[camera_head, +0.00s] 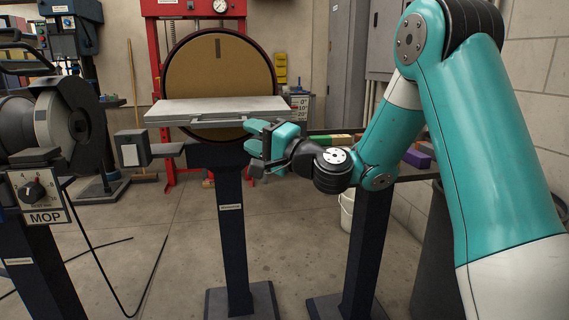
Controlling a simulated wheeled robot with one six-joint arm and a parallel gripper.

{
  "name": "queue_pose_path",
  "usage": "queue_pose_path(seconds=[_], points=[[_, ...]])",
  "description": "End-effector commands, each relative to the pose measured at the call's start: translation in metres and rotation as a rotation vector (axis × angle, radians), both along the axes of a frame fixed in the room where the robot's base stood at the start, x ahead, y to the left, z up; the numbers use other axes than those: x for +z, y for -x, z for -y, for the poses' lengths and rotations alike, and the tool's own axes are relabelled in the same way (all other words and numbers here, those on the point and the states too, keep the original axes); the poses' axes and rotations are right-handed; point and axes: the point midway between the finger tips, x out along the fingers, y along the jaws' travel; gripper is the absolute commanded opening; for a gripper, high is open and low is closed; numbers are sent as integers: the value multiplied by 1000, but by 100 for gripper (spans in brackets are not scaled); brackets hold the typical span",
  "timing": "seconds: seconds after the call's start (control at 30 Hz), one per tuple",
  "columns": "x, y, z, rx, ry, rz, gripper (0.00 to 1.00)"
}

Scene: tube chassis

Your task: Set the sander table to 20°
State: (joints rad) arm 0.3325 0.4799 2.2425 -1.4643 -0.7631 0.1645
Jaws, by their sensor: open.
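The disc sander stands ahead, its round tan disc (218,66) facing me above a dark pedestal (231,215). Its flat grey sander table (185,108) sits across the lower half of the disc and looks about level. A bar handle (218,121) runs along the table's front edge. A small angle sign (299,103) to the right of the table reads 0°, 10° and 20°; a pointer on it is too small to make out. My gripper (256,149) is open and empty, just below and right of the handle. I cannot tell whether it touches the table.
A grinder (62,120) with a MOP dial box (38,200) stands close at the left, its cable on the floor. A red press frame (164,60) is behind the sander. A bench (405,172) and white bucket (347,210) are at the right. Floor between the pedestals is clear.

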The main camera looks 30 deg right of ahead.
Motion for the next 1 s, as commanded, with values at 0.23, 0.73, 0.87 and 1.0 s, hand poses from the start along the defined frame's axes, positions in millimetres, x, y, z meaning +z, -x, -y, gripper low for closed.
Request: queue_pose_path(seconds=[0.23, 0.73, 0.87, 1.0], points=[[-17, 37, 22, -4, 3, 6, 40], [-18, 72, 39, 0, 0, 0, 40], [-18, 72, 39, 0, 0, -1, 40], [-18, 72, 37, 4, 6, -2, 26]])
